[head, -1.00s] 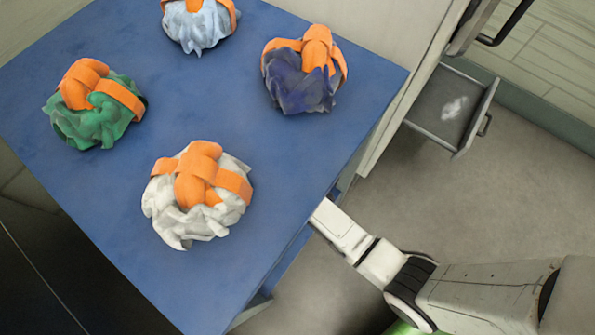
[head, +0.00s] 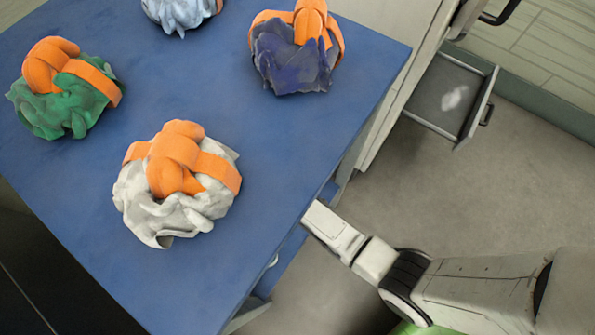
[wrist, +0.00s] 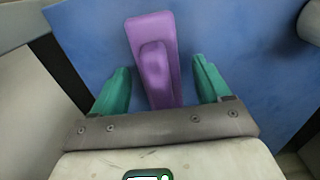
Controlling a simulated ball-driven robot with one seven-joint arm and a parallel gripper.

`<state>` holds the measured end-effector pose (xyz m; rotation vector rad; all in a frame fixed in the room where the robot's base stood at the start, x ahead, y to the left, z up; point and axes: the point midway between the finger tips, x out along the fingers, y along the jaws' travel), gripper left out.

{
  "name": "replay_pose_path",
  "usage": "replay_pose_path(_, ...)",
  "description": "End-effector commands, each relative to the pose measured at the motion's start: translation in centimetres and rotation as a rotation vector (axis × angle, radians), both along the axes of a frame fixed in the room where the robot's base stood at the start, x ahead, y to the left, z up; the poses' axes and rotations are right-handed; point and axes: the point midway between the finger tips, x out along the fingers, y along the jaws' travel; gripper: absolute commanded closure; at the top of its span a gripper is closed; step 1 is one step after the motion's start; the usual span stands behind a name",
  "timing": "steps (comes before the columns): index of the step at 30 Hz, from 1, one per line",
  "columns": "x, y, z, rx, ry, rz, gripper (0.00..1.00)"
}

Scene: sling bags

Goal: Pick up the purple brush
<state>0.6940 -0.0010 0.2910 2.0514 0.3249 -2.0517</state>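The purple brush (wrist: 154,60) shows in the wrist view, lying on a blue surface. Its narrower end points down toward my palm, and a raised oval part sits on its middle. My gripper (wrist: 161,68) has its two green fingers spread, one on each side of the brush. Gaps show between the brush and both fingers, wider on the right. In the head view my arm's end (head: 330,230) is beside and below the table's right edge; the fingers and the brush are hidden there.
The blue tabletop (head: 190,85) bears white (head: 150,220), green (head: 60,110), dark blue (head: 290,65) and light blue (head: 178,12) bags with orange straps. A lower blue shelf (head: 283,262) shows beneath it. An open drawer (head: 450,95) juts out at upper right. The floor is clear.

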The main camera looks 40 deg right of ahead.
Motion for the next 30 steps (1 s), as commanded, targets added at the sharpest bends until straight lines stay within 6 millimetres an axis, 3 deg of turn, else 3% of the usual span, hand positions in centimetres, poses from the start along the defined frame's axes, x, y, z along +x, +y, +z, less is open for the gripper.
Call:
replay_pose_path(2,0.00,0.00,0.03,0.000,0.000,0.000,0.30)
replay_pose_path(21,0.02,0.00,0.05,0.000,0.000,0.000,0.91)
replay_pose_path(30,0.04,0.00,0.52,0.000,-0.001,0.000,0.92)
